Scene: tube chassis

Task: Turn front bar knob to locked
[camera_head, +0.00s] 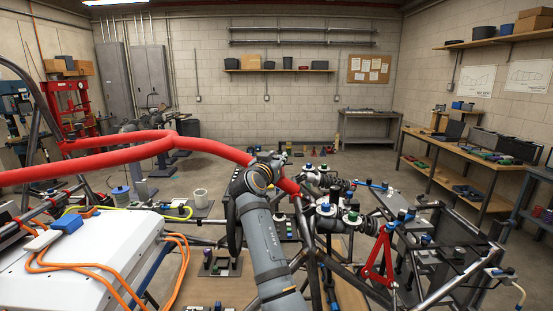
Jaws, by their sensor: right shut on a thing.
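My right arm rises through the middle of the head view, over the tube chassis. The grip is too small and cluttered to make out, and I cannot read the knob's angle. Just below stand a green-topped part (352,217) and a blue-topped part (326,209) on the chassis. My left gripper is not in view.
A white box (85,255) with orange cables fills the lower left. A red bracket (379,255) and dark tubes crowd the lower right. A workbench (460,165) lines the right wall.

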